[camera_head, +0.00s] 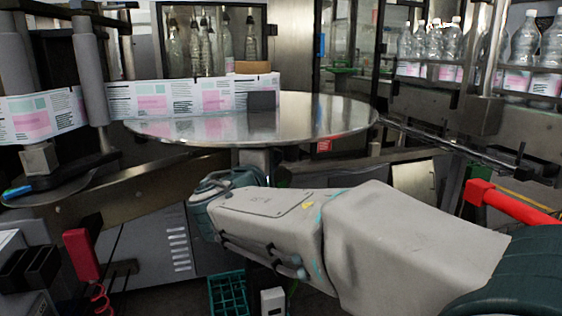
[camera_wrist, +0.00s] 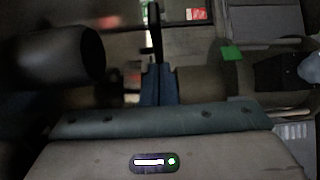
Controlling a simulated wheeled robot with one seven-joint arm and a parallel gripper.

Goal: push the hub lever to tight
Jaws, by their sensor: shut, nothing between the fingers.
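I cannot make out the hub lever with certainty in either view. In the wrist view my gripper (camera_wrist: 155,38) shows as one narrow dark upright shape above a blue base. It is shut and appears to hold nothing. A dark cylinder (camera_wrist: 78,53) is left of it; I cannot tell whether they touch.
A blue-tipped part (camera_head: 18,190) lies at far left. A red bar (camera_head: 520,205) is right of my arm. A green crate (camera_head: 228,293) is on the floor. Bottles (camera_head: 430,45) stand at back right.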

